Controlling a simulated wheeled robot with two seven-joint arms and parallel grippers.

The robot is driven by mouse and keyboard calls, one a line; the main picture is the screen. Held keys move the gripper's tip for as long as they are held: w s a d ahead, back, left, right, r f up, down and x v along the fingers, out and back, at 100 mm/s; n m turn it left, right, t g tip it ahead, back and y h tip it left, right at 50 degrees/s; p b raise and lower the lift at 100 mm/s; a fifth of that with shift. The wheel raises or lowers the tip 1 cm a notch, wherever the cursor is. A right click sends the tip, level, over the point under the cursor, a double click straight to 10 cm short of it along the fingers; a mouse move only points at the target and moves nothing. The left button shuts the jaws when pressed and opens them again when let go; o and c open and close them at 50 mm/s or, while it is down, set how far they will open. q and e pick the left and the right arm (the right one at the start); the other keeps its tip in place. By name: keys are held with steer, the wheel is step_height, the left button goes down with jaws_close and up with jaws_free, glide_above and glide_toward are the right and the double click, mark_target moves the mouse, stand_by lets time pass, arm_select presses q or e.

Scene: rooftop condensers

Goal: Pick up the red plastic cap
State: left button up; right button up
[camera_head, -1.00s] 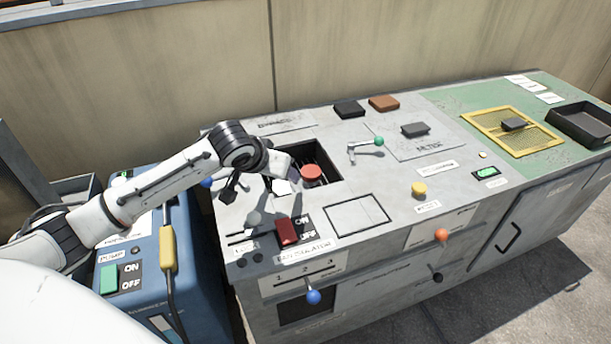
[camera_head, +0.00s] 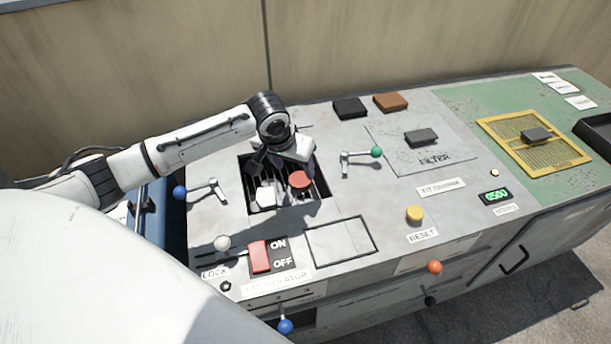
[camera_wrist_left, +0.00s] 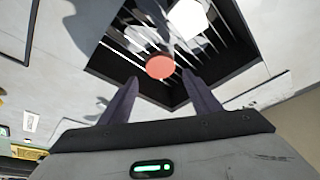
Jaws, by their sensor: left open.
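The red plastic cap (camera_head: 300,180) is round and sits in a dark, slatted square recess (camera_head: 325,190) in the grey console top. My left gripper (camera_head: 284,164) is over the back of this recess, pointing down, open and empty. In the left wrist view, the red cap (camera_wrist_left: 160,67) lies just beyond and between the two dark fingertips (camera_wrist_left: 160,80), with no clear contact. My right gripper is not in view.
A white piece (camera_head: 266,195) lies in the recess left of the cap. Levers with a green knob (camera_head: 376,152) and a blue knob (camera_head: 180,192) flank the recess. A red switch (camera_head: 259,257) and yellow button (camera_head: 414,214) are nearer the front.

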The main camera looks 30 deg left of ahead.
mark_target(300, 179)
arm_select(q)
steer(key=shift+x, duration=0.95)
steer(key=shift+b+x, duration=0.5)
steer(key=shift+x, duration=2.15)
steer(key=c, duration=0.8)
